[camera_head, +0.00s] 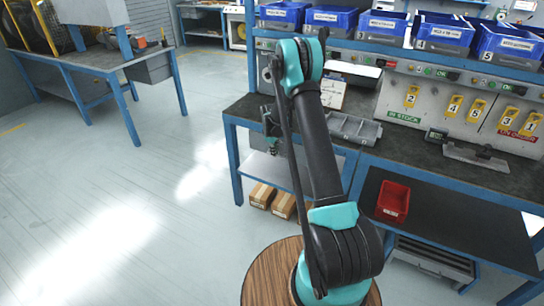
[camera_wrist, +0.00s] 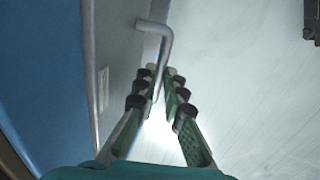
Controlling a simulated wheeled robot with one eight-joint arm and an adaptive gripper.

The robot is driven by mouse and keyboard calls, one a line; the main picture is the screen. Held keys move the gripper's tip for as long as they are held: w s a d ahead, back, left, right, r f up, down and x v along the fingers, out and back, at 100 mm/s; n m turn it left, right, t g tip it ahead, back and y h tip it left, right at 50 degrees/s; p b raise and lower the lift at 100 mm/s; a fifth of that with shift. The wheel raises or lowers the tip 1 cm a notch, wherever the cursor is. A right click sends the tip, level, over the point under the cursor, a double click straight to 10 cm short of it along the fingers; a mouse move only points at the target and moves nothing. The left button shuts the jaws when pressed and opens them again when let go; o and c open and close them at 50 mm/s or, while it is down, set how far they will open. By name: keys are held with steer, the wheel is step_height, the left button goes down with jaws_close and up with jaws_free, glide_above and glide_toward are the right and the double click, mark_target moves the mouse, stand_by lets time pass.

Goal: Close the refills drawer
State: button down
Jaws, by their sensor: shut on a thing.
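In the wrist view a grey drawer front (camera_wrist: 118,50) runs along the left, with a small pale label (camera_wrist: 103,90) too blurred to read. A bent grey bar handle (camera_wrist: 155,28) stands out from it. My gripper (camera_wrist: 161,80) has its green, dark-padded fingers on either side of the handle bar and is shut on it. In the head view my gripper (camera_head: 272,146) points down by the left front part of the workbench, partly behind my arm. The drawer front and its handle cannot be made out there.
The workbench (camera_head: 245,108) carries a grey divided tray (camera_head: 354,129). Blue bins (camera_head: 332,17) line its upper shelf. Cardboard boxes (camera_head: 262,195) lie low beneath it. A red bin (camera_head: 393,201) stands on a lower dark surface. Open floor (camera_head: 120,215) lies to the left.

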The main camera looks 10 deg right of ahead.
steer(key=shift+w+d, duration=0.2)
steer(key=shift+w, duration=0.15)
steer(key=c, duration=1.6)
jaws_free()
steer(key=shift+r, duration=0.1)
step_height(320, 180, up, 12)
steer(key=s+a, duration=0.1)
steer(key=s, duration=0.1)
steer(key=shift+a+f, duration=0.15)
steer(key=shift+f, duration=0.05)
